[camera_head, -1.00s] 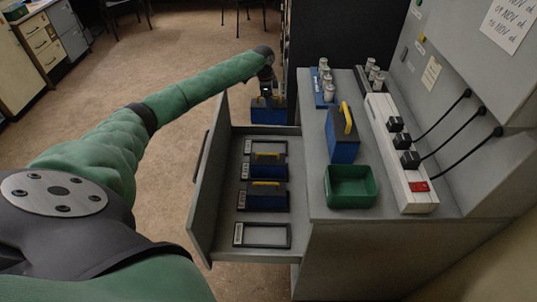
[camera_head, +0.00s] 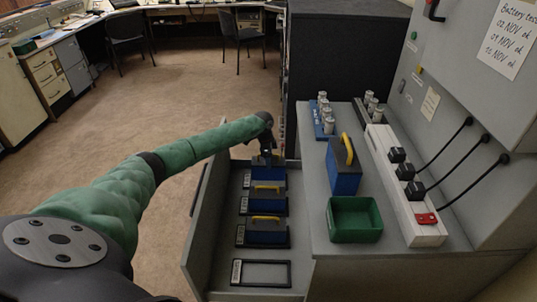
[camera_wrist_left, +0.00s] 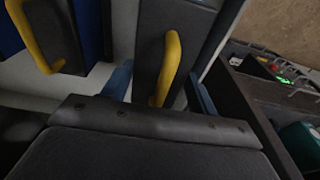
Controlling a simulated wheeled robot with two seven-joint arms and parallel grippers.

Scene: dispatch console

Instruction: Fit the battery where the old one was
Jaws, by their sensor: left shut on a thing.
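My left gripper (camera_head: 266,156) is shut on a blue battery (camera_head: 271,175) at the far end of the open drawer (camera_head: 217,275). In the left wrist view the battery's dark top and yellow handle (camera_wrist_left: 168,68) sit between my blue fingertips. The battery is at the far slot and covers most of it; I cannot tell whether it is fully down. Two more batteries, the middle one (camera_head: 264,201) and the near one (camera_head: 266,234), stand in frames in the drawer. The nearest frame (camera_head: 262,273) is empty. My right gripper is not in view.
Another blue battery (camera_head: 343,170) with a yellow handle stands on the counter (camera_head: 318,215), beside a green tray (camera_head: 354,219). A white strip (camera_head: 421,233) with black plugs and a red switch lies behind. A blue rack (camera_head: 324,117) of metal cylinders is further back.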

